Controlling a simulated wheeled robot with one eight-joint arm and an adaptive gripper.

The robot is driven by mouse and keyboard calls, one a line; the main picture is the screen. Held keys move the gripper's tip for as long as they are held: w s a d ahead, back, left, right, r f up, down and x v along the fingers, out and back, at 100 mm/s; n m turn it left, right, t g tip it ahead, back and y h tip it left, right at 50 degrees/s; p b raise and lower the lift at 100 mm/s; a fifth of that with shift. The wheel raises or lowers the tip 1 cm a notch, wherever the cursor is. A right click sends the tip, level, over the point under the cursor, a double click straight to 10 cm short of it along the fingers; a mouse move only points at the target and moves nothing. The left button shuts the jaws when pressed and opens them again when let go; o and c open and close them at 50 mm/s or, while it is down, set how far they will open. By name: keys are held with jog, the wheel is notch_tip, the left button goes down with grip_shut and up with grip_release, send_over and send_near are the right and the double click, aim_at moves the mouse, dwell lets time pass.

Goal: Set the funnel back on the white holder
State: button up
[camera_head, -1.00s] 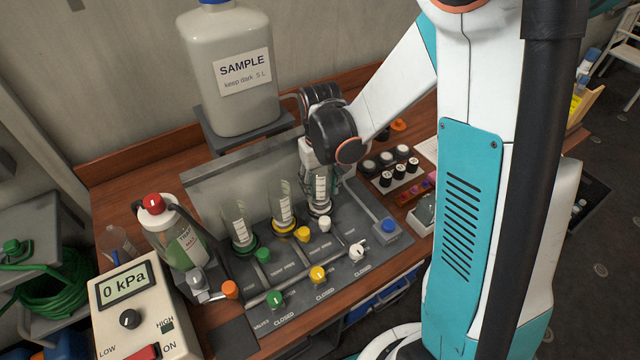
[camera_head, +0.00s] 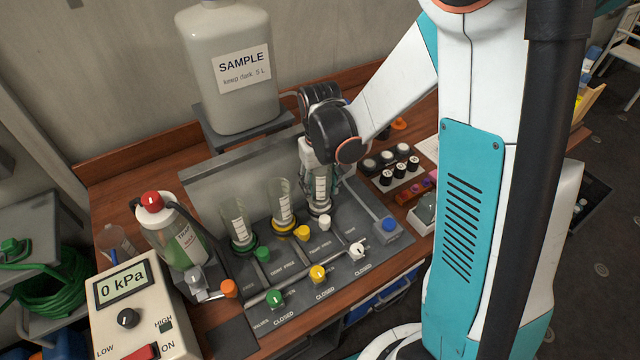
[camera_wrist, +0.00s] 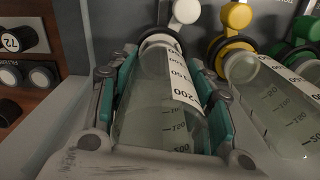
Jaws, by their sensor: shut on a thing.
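My gripper (camera_wrist: 165,110) is shut on a clear graduated funnel (camera_wrist: 150,105), with a teal-padded finger on each side of it. In the head view the funnel (camera_head: 320,186) stands upright at the right end of the row, below my wrist. Its lower end is at the white holder (camera_wrist: 160,42); I cannot tell whether it is fully seated. In the head view the white holder (camera_head: 319,208) is partly hidden under the funnel. Two other funnels stand in the yellow holder (camera_head: 283,230) and the green holder (camera_head: 243,246).
A grey panel stands behind the row, with a large SAMPLE bottle (camera_head: 228,75) beyond it. Valve handles (camera_head: 318,272) lie in front. A rack of black-capped vials (camera_head: 400,170) is to the right. A trap bottle (camera_head: 170,235) and pressure box (camera_head: 135,310) are left.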

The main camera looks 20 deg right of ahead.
dwell(0.4)
jog(key=o, duration=1.1)
jog(key=o, duration=0.4)
jog(key=shift+r, duration=0.15)
jog(key=shift+r+p, duration=2.45)
jog(key=shift+r, duration=1.2)
